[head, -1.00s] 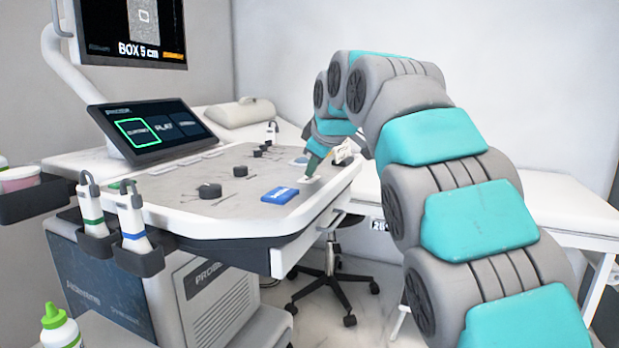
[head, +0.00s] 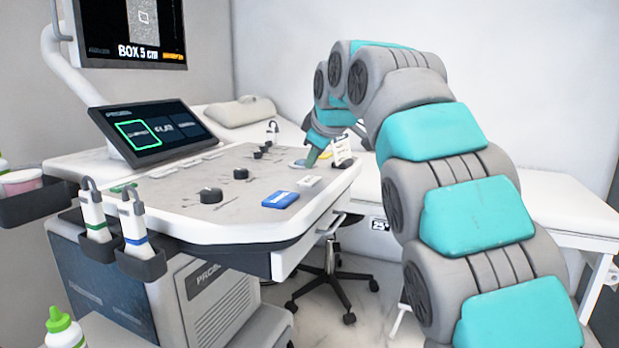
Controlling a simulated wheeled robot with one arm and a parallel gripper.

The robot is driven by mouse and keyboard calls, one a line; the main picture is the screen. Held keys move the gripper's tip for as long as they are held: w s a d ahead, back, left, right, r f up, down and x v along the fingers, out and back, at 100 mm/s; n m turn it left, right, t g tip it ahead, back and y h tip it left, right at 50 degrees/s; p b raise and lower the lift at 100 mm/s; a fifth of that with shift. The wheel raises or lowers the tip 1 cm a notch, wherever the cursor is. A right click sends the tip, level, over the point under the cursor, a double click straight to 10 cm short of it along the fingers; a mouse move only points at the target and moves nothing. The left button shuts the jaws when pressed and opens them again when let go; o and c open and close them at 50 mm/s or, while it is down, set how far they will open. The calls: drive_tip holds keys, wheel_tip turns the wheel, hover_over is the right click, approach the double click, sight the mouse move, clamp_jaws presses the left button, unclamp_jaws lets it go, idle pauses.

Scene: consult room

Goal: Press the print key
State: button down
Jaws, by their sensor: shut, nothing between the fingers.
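The console panel (head: 175,207) carries a blue key (head: 280,199) near its right front edge and a white key (head: 308,181) just behind it. Another small bluish key (head: 299,163) lies farther back. The labels are too small to read, so I cannot tell which is the print key. My gripper (head: 310,161) is shut and empty, pointing down over the right side of the panel behind the white key. It is apart from the white key; whether its tip touches the panel is unclear.
Dark knobs (head: 210,195) stand on the panel. A tilted touch screen (head: 150,130) is at its back left, and a monitor (head: 130,30) above reads "BOX 5 cm". Probes (head: 132,222) hang in holders at the front left. A couch (head: 560,205) stands behind.

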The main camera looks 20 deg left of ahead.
sight(313, 181)
drive_tip(key=shift+r+p, duration=1.45)
drive_tip(key=shift+r, duration=0.65)
drive_tip(key=s+d+f+m+g+h, duration=0.1)
drive_tip(key=s+d+f+m, duration=0.2)
drive_tip(key=d+f, duration=0.35)
drive_tip(key=s+d+f+m+g+h, duration=0.1)
drive_tip(key=s+d+f+m+h, duration=0.2)
drive_tip(key=d, duration=0.7)
drive_tip(key=s+d+f+m+g, duration=0.1)
drive_tip(key=s+d+f+m, duration=0.3)
drive_tip(key=d, duration=0.4)
drive_tip(key=s+d+f+m+g, duration=0.2)
drive_tip(key=s+d+f, duration=0.2)
drive_tip(key=s+f, duration=0.3)
drive_tip(key=s+d+f+m+g+h, duration=0.1)
drive_tip(key=s+d+f, duration=0.4)
drive_tip(key=s, duration=1)
drive_tip(key=s+d+f+m+g, duration=0.3)
drive_tip(key=s+d+f, duration=0.1)
drive_tip(key=s+f, duration=0.5)
drive_tip(key=shift+s+d+f+h, duration=0.2)
drive_tip(key=shift+s+f+h, duration=0.15)
drive_tip(key=shift+s, duration=0.7)
